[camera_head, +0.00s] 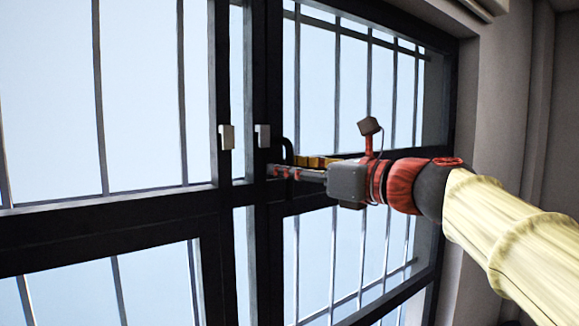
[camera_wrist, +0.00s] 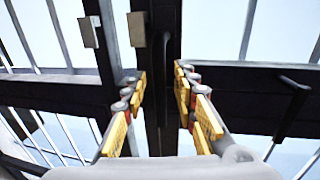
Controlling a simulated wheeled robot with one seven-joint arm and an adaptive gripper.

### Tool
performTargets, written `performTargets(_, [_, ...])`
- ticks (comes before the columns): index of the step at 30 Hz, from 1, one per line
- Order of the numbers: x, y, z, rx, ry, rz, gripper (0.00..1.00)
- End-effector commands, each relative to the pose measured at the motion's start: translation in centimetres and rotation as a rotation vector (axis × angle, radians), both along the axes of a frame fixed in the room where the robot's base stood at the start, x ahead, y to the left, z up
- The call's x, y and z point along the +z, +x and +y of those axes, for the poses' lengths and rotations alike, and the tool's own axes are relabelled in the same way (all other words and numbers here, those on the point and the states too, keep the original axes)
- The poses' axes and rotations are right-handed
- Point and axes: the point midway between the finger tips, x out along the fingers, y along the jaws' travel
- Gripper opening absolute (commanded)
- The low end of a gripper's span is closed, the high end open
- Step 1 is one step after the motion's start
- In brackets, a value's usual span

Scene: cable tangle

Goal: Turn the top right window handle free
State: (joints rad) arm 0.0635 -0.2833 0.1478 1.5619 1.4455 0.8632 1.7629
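My gripper (camera_head: 282,172) reaches from the right to the dark window frame, near the middle post. In the wrist view my gripper (camera_wrist: 158,84) is open, with its two yellow-padded fingers apart. In the wrist view a black bent handle (camera_wrist: 302,108) sits on the right rail, outside the fingers; I cannot tell whether both views show the same one.
Two pale blocks, a left one (camera_head: 226,137) and a right one (camera_head: 263,137), are fixed to the middle uprights. Dark bars cross the panes behind the frame. A grey wall (camera_head: 505,110) stands at the right. Open room lies left of my gripper, before the panes.

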Motion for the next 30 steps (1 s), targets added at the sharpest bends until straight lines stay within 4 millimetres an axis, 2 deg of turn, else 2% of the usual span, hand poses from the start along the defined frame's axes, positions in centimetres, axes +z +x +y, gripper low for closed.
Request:
performTargets(6, [0.01, -0.01, 0.01, 0.0, -0.001, -0.001, 0.28])
performTargets(21, [0.04, -0.03, 0.0, 0.0, 0.0, -0.001, 0.0])
performTargets(30, [0.05, -0.04, 0.0, 0.0, 0.0, -0.001, 0.0])
